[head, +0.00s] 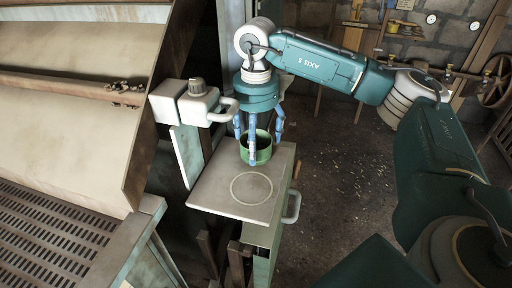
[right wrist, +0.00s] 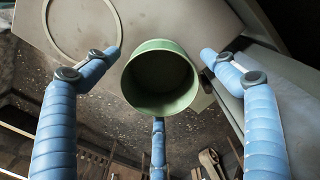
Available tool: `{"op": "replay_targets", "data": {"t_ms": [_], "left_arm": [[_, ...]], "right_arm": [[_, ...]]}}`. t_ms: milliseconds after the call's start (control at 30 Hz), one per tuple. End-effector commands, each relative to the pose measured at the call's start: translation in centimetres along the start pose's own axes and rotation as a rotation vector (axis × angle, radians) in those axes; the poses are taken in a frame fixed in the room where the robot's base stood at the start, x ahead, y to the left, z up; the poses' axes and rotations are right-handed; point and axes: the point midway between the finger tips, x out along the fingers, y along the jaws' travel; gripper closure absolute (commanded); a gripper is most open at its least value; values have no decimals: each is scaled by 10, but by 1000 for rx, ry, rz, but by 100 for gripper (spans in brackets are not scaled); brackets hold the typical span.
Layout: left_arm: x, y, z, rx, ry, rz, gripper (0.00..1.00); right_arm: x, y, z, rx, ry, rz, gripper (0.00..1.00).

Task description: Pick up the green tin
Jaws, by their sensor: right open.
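The green tin (head: 262,156) stands upright on the small grey cabinet top in the head view. It is open at the top and looks empty inside; the right wrist view shows its rim and dark inside (right wrist: 161,82). My right gripper (head: 259,145) is above and around the tin, its blue fingers spread. In the right wrist view the fingers (right wrist: 160,85) stand apart on the left, right and near sides of the tin, with gaps visible at left and right. Whether the near finger touches it I cannot tell. My left gripper is not in view.
The cabinet top (head: 215,192) has a drawn ring (head: 251,188) in front of the tin. A white handle (head: 292,207) sticks out at the cabinet's right. Large sloped machinery (head: 75,130) fills the left.

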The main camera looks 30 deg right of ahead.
Motion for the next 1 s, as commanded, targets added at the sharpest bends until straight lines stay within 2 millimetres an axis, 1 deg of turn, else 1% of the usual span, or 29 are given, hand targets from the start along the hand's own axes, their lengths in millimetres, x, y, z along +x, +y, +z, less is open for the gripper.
{"op": "replay_targets", "data": {"t_ms": [33, 67, 100, 167, 200, 267, 300, 667, 767, 867, 933, 1000], "left_arm": [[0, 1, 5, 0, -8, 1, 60], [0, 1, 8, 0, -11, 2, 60], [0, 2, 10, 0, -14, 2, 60], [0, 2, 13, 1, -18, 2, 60], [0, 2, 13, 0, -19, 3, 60], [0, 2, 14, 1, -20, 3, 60], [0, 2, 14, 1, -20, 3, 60], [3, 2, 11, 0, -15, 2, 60], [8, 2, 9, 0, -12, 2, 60], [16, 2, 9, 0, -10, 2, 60], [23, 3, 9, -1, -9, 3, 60], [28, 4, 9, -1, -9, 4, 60]], "right_arm": [[0, 0, 0, 0, 0, 0, 16], [0, 0, 0, 0, 0, 0, 20], [0, 0, 0, 0, 0, 0, 28], [0, 0, 0, 0, 0, 0, 40], [0, 0, 0, 0, 0, 0, 48], [0, 0, 0, 0, 0, 0, 59], [0, 0, 0, 0, 0, 0, 64], [-4, -1, 0, 0, 0, -2, 64], [-10, -1, 0, -1, 0, -3, 64], [-22, -2, 1, -2, 0, -5, 64], [-34, -2, 0, -1, 0, -5, 64], [-31, 15, -7, 2, 0, -1, 64]]}}
